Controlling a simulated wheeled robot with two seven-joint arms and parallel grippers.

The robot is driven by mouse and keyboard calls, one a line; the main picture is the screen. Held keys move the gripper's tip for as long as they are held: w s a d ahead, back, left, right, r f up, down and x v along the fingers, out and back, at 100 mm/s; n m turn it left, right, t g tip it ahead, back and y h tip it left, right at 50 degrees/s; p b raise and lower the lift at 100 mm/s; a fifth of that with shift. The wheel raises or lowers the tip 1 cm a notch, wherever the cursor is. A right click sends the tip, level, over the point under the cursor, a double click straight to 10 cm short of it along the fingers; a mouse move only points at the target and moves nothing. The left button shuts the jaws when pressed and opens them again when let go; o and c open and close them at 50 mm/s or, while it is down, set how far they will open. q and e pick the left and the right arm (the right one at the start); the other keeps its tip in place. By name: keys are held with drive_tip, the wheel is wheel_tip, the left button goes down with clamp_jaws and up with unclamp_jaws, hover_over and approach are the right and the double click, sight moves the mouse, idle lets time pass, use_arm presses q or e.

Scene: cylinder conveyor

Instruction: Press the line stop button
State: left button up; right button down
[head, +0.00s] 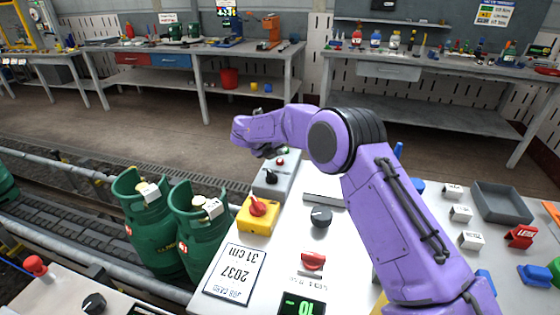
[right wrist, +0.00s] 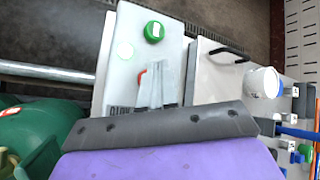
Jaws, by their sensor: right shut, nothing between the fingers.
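A grey control box (head: 287,180) stands at the far left edge of the white worktop, with a small red button (head: 280,162) and a black knob (head: 270,176) on top. My right gripper (head: 268,151) is above the box's far end. In the right wrist view its fingers (right wrist: 157,84) are together, with nothing between them. A red part (right wrist: 141,77) shows beside the fingers, partly hidden by them. A green button (right wrist: 153,32) and a pale round one (right wrist: 124,50) are farther along the box. I cannot tell whether the fingertips touch anything. No label marks line stop. My left gripper is out of view.
A yellow box with a red knob (head: 258,207) stands nearer than the grey box. A black dial (head: 321,216) and a red switch (head: 313,261) are to its right. Green gas cylinders (head: 203,232) stand close at the left, by the conveyor (head: 75,222).

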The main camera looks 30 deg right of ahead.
sight(278, 161)
drive_tip(key=shift+f, duration=0.1)
idle(0.7)
drive_tip(key=shift+f+b, duration=0.35)
drive_tip(key=shift+b, duration=0.05)
drive_tip(key=shift+f+b, duration=0.4)
drive_tip(key=shift+f, duration=0.1)
idle(0.5)
drive_tip(key=shift+r+p, duration=0.55)
drive_tip(key=shift+r, duration=0.4)
wheel_tip(278, 161, up, 5)
drive_tip(key=p, duration=0.3)
idle(0.9)
